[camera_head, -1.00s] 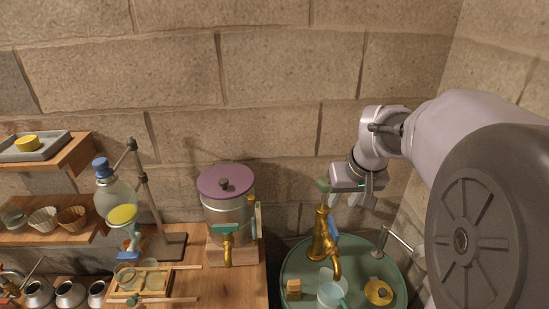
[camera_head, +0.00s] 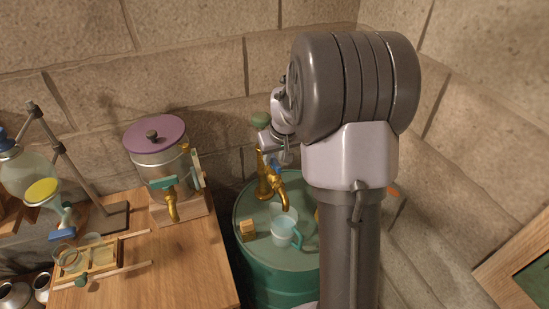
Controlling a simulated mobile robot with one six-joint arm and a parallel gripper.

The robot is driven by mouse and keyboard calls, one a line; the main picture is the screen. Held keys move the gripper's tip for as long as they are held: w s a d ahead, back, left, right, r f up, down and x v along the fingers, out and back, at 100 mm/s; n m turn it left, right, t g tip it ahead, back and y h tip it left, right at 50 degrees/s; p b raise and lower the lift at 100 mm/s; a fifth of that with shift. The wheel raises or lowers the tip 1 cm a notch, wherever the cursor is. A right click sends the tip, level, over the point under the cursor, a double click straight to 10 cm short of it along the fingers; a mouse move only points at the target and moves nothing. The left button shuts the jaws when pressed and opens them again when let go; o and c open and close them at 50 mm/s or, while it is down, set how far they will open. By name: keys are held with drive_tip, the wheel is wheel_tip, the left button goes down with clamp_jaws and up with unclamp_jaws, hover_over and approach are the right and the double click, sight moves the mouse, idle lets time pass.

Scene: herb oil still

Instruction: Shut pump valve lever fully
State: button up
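The brass pump (camera_head: 263,187) stands on the green barrel (camera_head: 255,259), with its spout curving down to the right. Its blue valve lever (camera_head: 277,168) shows only in small part, just below my gripper. My gripper (camera_head: 272,152) is at the upper part of the pump, close to the lever. Its fingers are small and partly hidden, so I cannot tell whether they touch the lever or are open or shut. A green knob (camera_head: 260,119) shows above the gripper. My arm hides the right part of the barrel top.
A pale cup (camera_head: 284,232) with a teal handle stands below the spout. A wooden block (camera_head: 248,230) sits left of it. Stone walls close in behind and right.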

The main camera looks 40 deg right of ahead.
drive_tip(key=shift+c, duration=0.2)
clamp_jaws()
